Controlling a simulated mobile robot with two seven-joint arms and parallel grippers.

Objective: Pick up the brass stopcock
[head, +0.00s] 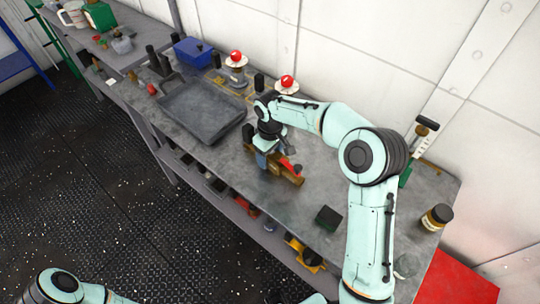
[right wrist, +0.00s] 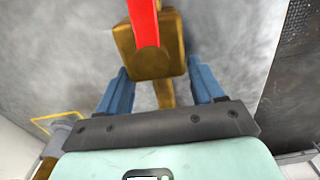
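The brass stopcock (head: 289,178) lies on the grey workbench, its red lever on top. My right gripper (head: 266,160) points down over its left end and partly hides it. In the right wrist view the stopcock (right wrist: 150,62) has a blocky brass body with the red lever across it, and a narrower brass part reaches between my blue fingers. The fingers of my right gripper (right wrist: 160,78) are apart, one on each side, with gaps to the narrower part. Whether they touch the body I cannot tell. My left gripper is out of view.
On the workbench (head: 330,185) a dark tray (head: 203,110) lies left of the gripper, with a blue box (head: 193,52) behind it. Red-topped items stand along the wall. A dark green block (head: 328,218) and a jar (head: 437,217) are at the right. Bare bench lies between.

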